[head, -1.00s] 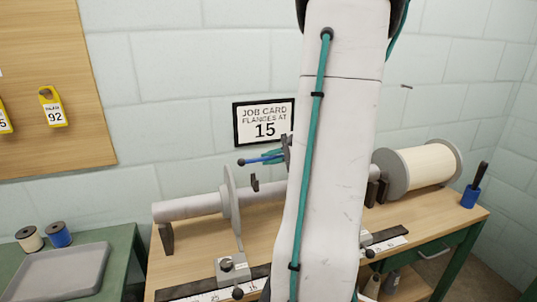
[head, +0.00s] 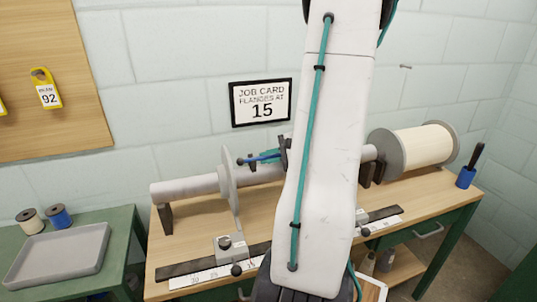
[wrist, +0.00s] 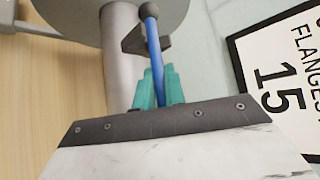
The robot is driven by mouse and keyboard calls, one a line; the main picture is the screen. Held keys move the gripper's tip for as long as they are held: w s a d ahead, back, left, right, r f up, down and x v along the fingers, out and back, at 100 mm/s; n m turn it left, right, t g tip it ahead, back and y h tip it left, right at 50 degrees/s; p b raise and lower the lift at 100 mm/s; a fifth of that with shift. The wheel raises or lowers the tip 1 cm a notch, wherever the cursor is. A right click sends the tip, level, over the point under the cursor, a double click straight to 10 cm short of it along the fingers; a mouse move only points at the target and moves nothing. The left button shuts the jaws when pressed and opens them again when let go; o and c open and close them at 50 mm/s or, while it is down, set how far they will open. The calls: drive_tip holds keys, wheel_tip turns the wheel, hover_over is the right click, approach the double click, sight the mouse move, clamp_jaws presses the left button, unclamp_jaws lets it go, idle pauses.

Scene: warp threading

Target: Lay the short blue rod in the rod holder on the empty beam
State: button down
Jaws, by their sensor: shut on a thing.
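The short blue rod (head: 262,157) with a dark ball end is held in my teal-fingered gripper (head: 272,156), behind my arm. In the wrist view the rod (wrist: 156,55) runs out between both fingers (wrist: 159,90). The empty beam (head: 190,187) is a bare grey roller with a grey flange (head: 230,195). A dark part of the rod holder (wrist: 135,42) shows beside the rod near its ball end. In the head view the rod is level with the holder; I cannot tell if they touch. The rest of the holder is hidden.
A beam wound with cream yarn (head: 425,147) is at the right, near a blue cup (head: 466,178). A ruler rail (head: 200,277) with a clamp runs along the bench front. A job card (head: 262,101) hangs behind. A grey tray (head: 57,254) stands left.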

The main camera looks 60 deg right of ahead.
drive_tip(key=shift+f, duration=0.1)
idle(0.5)
drive_tip(key=c, duration=1.4)
unclamp_jaws()
drive_tip(key=shift+a+f, duration=0.1)
drive_tip(key=shift+s+f, duration=0.1)
drive_tip(key=shift+s, duration=0.05)
drive_tip(key=shift+c, duration=0.5)
drive_tip(key=shift+o, duration=0.6)
drive_tip(key=v, duration=0.7)
drive_tip(key=shift+s+r, duration=0.25)
drive_tip(key=shift+r, duration=0.15)
